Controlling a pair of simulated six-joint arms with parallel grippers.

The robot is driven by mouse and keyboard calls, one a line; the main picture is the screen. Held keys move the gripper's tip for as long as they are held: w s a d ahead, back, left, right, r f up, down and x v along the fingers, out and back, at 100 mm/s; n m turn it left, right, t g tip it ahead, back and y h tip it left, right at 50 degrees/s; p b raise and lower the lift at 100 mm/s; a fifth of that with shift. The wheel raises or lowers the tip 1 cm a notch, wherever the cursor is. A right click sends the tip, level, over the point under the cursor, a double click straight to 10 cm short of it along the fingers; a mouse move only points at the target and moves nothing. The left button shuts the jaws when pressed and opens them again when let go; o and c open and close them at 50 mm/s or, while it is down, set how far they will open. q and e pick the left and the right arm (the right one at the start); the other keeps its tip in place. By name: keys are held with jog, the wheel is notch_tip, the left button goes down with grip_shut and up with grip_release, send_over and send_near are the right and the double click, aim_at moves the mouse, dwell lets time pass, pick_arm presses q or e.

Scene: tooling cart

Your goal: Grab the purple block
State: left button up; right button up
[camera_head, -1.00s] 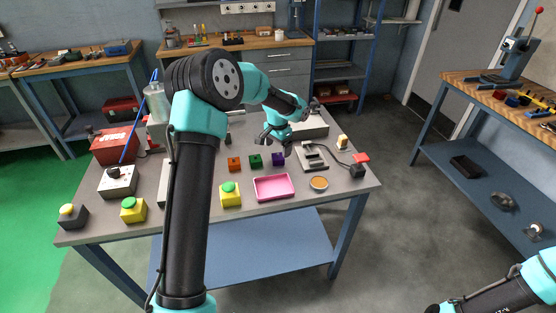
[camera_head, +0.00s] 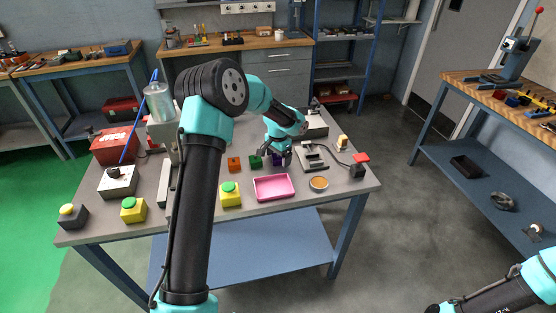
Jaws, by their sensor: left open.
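The purple block (camera_head: 278,160) is on the grey cart top, behind the pink tray and right of the green block (camera_head: 255,162). It is partly hidden by my left gripper. My left gripper (camera_head: 278,158) points down at the purple block with its fingers open around or just above it; I cannot tell whether they touch it. My right arm (camera_head: 500,297) shows at the lower right corner, but its gripper is out of view.
An orange block (camera_head: 234,164) stands left of the green one. The pink tray (camera_head: 274,198), a round orange-topped dish (camera_head: 319,183) and a yellow box with a green button (camera_head: 230,194) are in front. A grey device (camera_head: 312,158) sits close on the right.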

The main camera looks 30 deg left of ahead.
pick_arm(q)
jog(key=c, duration=0.9)
jog(key=shift+c, duration=0.2)
jog(key=shift+r, duration=1.9)
jog(key=s+d, duration=0.2)
jog(key=s, duration=0.2)
jog(key=s+d, duration=0.3)
jog(key=s, duration=0.2)
jog(key=s+d+r, duration=0.1)
jog(key=s+d, duration=0.2)
jog(key=s, duration=0.1)
jog(key=shift+s+d+r, duration=0.1)
jog(key=shift+s+d, duration=0.05)
jog(key=shift+s, duration=0.2)
